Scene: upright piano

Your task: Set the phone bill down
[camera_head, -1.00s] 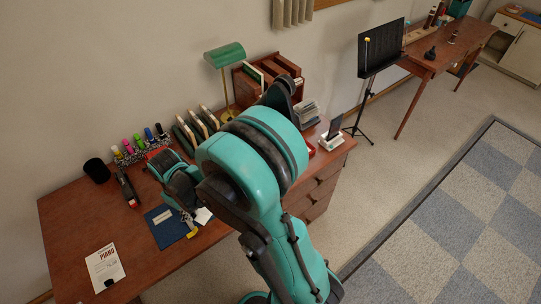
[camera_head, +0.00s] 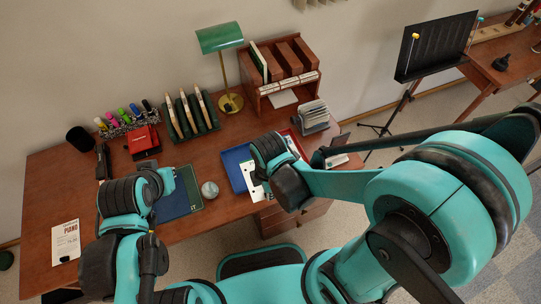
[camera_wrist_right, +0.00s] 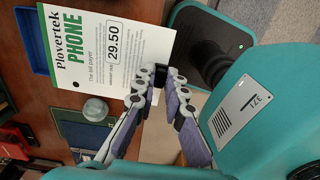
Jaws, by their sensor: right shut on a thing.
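The phone bill (camera_wrist_right: 90,45) is a white sheet with a green band and the words "Plovertek PHONE" and 29.50. My right gripper (camera_wrist_right: 163,76) is shut on one edge of it in the right wrist view. In the head view the phone bill (camera_head: 255,183) shows partly beside my right wrist, in front of the blue tray (camera_head: 232,170); the wrist hides the rest. It appears held above the desk (camera_head: 90,190). My left arm reaches over the desk's left part, and its fingers cannot be made out.
A glass ball (camera_head: 210,189) lies by a dark desk pad (camera_head: 182,205). Behind are a red box (camera_head: 143,141), upright folders (camera_head: 190,115), a green lamp (camera_head: 220,40) and a wooden organizer (camera_head: 285,65). A piano flyer (camera_head: 66,243) lies at the left.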

